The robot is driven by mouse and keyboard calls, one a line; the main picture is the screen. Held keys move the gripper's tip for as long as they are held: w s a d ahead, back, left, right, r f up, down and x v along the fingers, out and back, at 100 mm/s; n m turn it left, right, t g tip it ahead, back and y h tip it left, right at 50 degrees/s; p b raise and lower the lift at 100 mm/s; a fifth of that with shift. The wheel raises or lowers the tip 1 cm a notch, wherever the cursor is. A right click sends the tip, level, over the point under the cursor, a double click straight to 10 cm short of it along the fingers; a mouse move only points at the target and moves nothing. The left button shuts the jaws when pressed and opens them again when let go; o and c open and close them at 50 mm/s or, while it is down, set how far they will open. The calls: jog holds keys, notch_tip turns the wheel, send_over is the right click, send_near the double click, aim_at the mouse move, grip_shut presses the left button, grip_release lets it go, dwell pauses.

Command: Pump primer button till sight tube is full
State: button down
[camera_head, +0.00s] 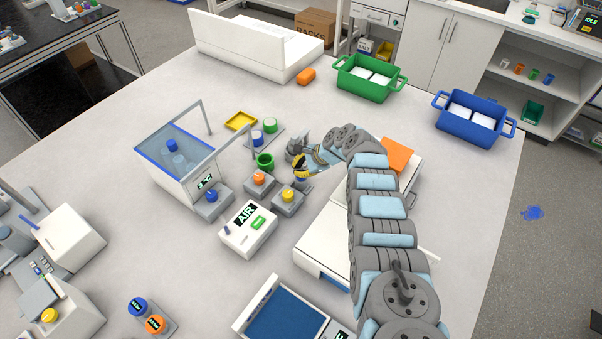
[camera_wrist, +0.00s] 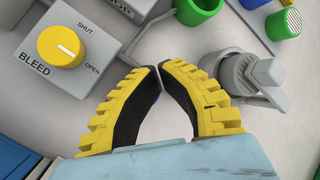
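My gripper (camera_wrist: 159,68) has yellow ribbed fingers with black inner pads. Its fingertips meet, with nothing seen between them. In the head view my gripper (camera_head: 300,170) is low over the bench, just right of the BLEED box. The BLEED box (camera_wrist: 88,92) carries a yellow knob (camera_wrist: 62,47) marked SHUT and OPEN; the knob also shows in the head view (camera_head: 288,195). A grey fitting (camera_wrist: 250,75) stands right of my fingertips, apart from them. I cannot pick out the primer button or the sight tube for certain.
Boxes with an orange knob (camera_head: 259,179) and a blue knob (camera_head: 212,196) stand close by. A green cup (camera_head: 264,162) is behind the BLEED box.

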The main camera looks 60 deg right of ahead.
jog(key=shift+f, duration=0.2)
jog(key=shift+r, duration=0.2)
jog(key=shift+r+p, duration=1.2)
jog(key=shift+p, duration=0.15)
notch_tip(320, 180, up, 5)
jog(key=p, duration=0.5)
dwell(3.2)
